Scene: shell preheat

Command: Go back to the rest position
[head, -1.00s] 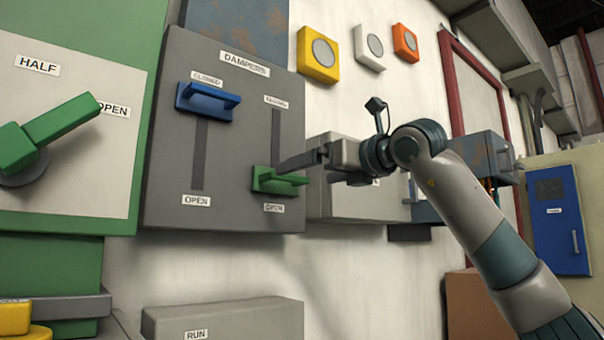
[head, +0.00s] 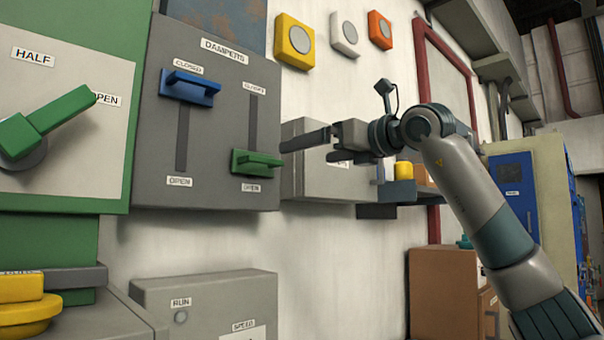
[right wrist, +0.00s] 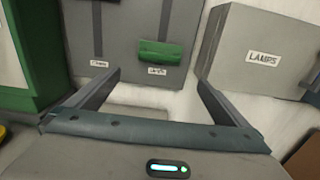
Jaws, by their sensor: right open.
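My right gripper (head: 305,150) is open and empty in the head view, in front of the wall to the right of the dampers panel (head: 217,120). The green damper handle (head: 256,162) is at the low OPEN end of its slot, and the gripper is apart from it. The blue damper handle (head: 190,87) is at the top, CLOSED end. In the right wrist view the two fingers (right wrist: 155,95) are spread with nothing between them, and the green handle (right wrist: 160,53) shows beyond them. My left gripper is not in view.
A large green lever (head: 50,120) sticks out at the left. A grey RUN and SPEED box (head: 215,295) is below. A grey LAMPS box (right wrist: 255,50) is beside the dampers panel. A cardboard box (head: 445,290) and blue cabinet (head: 515,195) stand at the right.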

